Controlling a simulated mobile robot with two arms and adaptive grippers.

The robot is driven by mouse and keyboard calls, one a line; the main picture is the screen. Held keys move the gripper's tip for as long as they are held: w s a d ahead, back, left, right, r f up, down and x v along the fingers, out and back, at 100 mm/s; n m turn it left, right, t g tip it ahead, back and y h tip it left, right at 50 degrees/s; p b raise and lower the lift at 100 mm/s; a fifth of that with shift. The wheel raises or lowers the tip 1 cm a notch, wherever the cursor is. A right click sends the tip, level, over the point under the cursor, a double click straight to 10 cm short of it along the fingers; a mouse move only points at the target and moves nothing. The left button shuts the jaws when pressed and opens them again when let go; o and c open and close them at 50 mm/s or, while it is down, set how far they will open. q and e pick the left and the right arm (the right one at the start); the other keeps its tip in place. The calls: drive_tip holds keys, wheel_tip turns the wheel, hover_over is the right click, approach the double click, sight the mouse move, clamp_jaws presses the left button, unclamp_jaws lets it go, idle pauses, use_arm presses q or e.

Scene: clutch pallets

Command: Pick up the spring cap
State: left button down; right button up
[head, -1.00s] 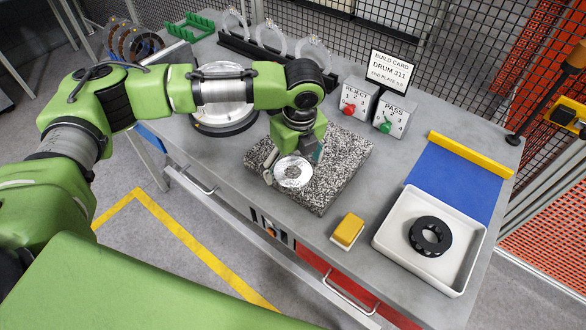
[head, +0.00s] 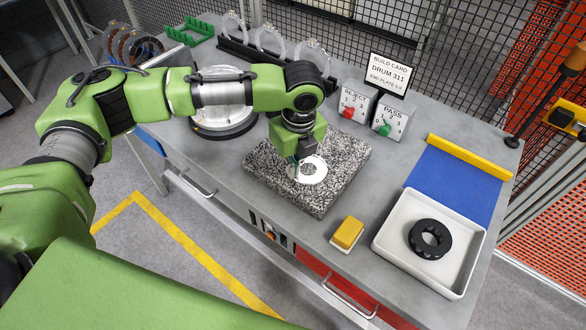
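A shiny silver-white disc with a round middle (head: 308,170) shows at the speckled granite block (head: 330,190), below my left gripper (head: 304,160). A black notched ring (head: 430,238) lies in the white tray (head: 388,246) at the right. I cannot tell for sure which of these is the spring cap. My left gripper points down over the block, its fingers close above or at the disc. The wrist and the viewing angle hide whether they grip it. My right gripper is not in view.
A large silver drum (head: 222,88) stands behind my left arm. Reject (head: 354,105) and pass (head: 390,120) boxes stand behind the block. A yellow-topped piece (head: 347,233) lies near the front edge. The blue mat (head: 455,180) is clear.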

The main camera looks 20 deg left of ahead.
use_arm(q)
drive_tip(key=shift+r, duration=0.3)
drive_tip(key=s+d+r+b, duration=0.2)
drive_tip(key=s+r+b, duration=0.2)
drive_tip(key=s+r, duration=0.8)
drive_tip(key=shift+s+d, duration=0.2)
drive_tip(key=shift+s, duration=0.65)
drive_tip(key=c, duration=2.8)
unclamp_jaws()
drive_tip(key=shift+r, duration=0.1)
drive_tip(key=o, duration=2.2)
